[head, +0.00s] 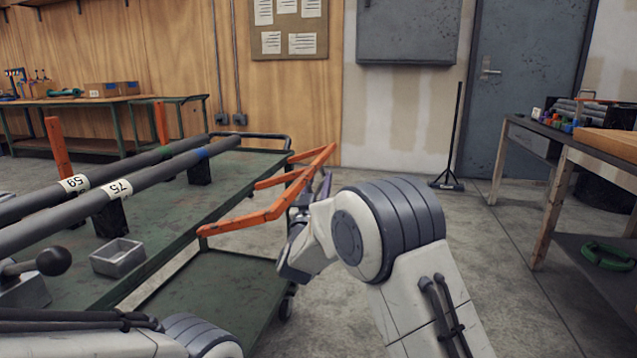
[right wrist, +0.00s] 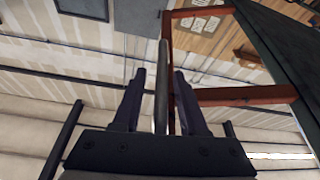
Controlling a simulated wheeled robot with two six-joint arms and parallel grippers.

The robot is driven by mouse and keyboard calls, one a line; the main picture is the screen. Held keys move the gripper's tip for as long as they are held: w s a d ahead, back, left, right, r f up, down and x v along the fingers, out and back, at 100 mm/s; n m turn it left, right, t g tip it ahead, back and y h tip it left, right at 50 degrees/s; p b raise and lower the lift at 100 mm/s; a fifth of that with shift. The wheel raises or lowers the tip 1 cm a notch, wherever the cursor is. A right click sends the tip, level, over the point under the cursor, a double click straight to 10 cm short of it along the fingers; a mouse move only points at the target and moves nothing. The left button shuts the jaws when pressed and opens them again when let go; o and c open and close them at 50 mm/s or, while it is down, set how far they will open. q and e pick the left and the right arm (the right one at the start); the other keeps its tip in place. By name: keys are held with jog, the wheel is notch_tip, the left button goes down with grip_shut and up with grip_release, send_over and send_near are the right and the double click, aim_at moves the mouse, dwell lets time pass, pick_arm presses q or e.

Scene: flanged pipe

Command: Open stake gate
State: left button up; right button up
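The orange stake gate (head: 268,205) stands out at the far right side of the green cart, its bars angled toward the right. My right gripper (head: 322,184) is at the gate's right end, partly hidden by my own wrist. In the right wrist view my right gripper (right wrist: 158,100) is open, with its two dark fingers apart. A grey bar (right wrist: 161,85) runs between the fingers, with gaps showing beside it. The orange gate frame (right wrist: 245,96) is just right of it, passing behind the right finger. My left gripper is out of view; only my left arm shows at lower left.
The green cart (head: 235,185) carries long grey pipes (head: 140,180) tagged 59 and 75, orange stakes (head: 57,148) and a grey open box (head: 118,257). A workbench (head: 560,140) stands at right. Floor between cart and bench is clear, apart from a black stand (head: 454,140) at the back.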

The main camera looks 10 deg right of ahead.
jog(key=shift+s+a, duration=0.1)
jog(key=shift+s+a+f, duration=0.1)
jog(key=shift+s+a, duration=0.05)
jog(key=shift+s, duration=0.15)
jog(key=p+v, duration=0.2)
jog(key=v, duration=0.7)
jog(key=shift+s+p, duration=0.25)
jog(key=shift+p, duration=0.05)
jog(key=shift+a+f, duration=0.1)
jog(key=shift+f, duration=0.05)
jog(key=a+b+v, duration=0.1)
jog(key=b+v, duration=0.3)
jog(key=v, duration=0.8)
jog(key=shift+w+a+b, duration=0.2)
jog(key=shift+w+b, duration=0.05)
jog(key=shift+b, duration=0.15)
